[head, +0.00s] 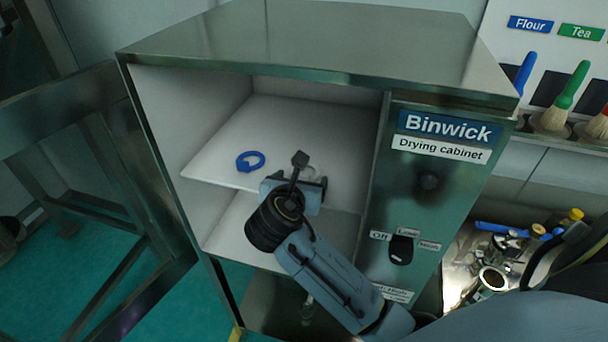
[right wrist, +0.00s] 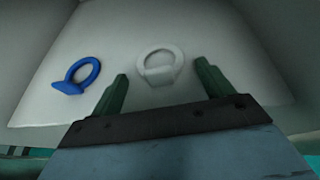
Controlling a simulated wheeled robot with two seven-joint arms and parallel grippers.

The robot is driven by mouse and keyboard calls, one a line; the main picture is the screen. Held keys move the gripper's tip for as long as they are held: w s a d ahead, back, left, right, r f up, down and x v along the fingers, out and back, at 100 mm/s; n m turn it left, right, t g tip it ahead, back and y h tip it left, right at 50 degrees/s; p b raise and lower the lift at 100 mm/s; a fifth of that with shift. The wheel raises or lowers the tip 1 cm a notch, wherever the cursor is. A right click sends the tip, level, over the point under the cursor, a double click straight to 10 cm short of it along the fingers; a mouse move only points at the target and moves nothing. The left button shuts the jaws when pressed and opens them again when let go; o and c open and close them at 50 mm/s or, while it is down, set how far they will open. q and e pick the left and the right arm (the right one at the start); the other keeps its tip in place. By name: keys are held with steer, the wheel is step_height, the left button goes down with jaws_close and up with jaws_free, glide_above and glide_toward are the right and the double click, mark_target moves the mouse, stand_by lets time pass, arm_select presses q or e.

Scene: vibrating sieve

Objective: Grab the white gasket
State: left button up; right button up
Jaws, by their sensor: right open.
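The white gasket (right wrist: 161,64) is a ring with a tab, lying on the white shelf (right wrist: 215,50) in the right wrist view. It lies just beyond and between the fingers of my right gripper (right wrist: 162,88), which is open and empty. In the head view my right gripper (head: 300,180) reaches into the drying cabinet (head: 320,40) over the upper shelf, and the arm mostly hides the white gasket there. My left gripper is not in view.
A blue gasket (head: 250,161) lies on the same shelf to the left; it also shows in the right wrist view (right wrist: 84,76). The cabinet's side walls and top enclose the shelf. Brushes (head: 568,95) and a tray of metal parts (head: 490,275) are at the right.

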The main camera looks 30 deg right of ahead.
steer(key=shift+x, duration=0.8)
steer(key=shift+c, duration=0.4)
steer(key=c, duration=1)
